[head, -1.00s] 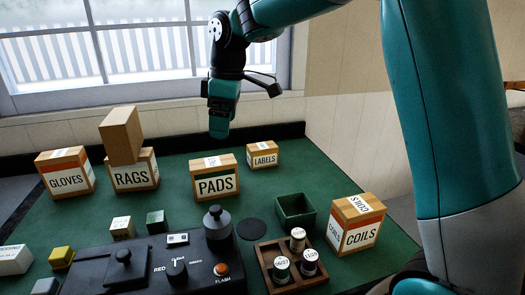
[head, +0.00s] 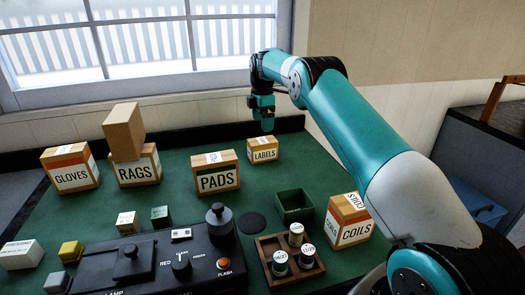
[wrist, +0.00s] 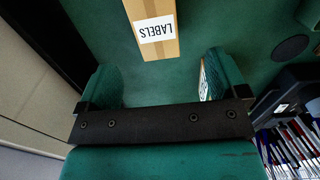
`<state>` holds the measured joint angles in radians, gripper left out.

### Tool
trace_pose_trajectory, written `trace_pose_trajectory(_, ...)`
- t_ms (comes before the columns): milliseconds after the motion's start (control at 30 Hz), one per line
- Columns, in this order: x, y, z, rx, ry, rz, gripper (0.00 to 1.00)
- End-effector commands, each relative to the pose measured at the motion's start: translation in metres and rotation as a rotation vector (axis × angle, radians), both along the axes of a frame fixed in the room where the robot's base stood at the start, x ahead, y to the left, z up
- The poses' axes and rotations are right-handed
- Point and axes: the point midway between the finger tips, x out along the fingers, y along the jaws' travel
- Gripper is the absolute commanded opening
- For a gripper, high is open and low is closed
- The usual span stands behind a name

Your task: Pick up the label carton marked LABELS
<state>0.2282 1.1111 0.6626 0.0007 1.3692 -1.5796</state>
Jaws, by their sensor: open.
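The label carton marked LABELS (head: 263,151) is a small tan box with a white label, standing on the green table near the back edge, right of the PADS carton. It also shows in the wrist view (wrist: 153,30), at the top, ahead of the fingers and apart from them. My gripper (head: 264,127) hangs just above the carton in the head view. In the wrist view my gripper (wrist: 160,85) is open, with a finger on each side and nothing between them.
The PADS carton (head: 216,173) stands close on the left, with the RAGS carton (head: 139,169) beyond it. A green open bin (head: 295,205), a dark disc (head: 252,223) and the COILS carton (head: 347,222) stand in front and right. A window and wall rise behind.

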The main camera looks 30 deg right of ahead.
Motion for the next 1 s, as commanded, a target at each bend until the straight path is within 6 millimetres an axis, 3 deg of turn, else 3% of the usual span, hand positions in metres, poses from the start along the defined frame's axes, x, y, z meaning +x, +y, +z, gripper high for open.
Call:
trace_pose_trajectory(233, 0.000, 0.000, -0.047, 0.000, 0.002, 0.000, 0.92)
trace_pose_trajectory(467, 0.001, 0.000, -0.064, 0.000, 0.002, -0.001, 0.92)
trace_pose_trajectory(800, 0.005, -0.003, -0.107, 0.000, 0.000, 0.000, 0.92)
trace_pose_trajectory(1000, 0.005, -0.003, -0.112, 0.000, -0.001, -0.001, 0.92)
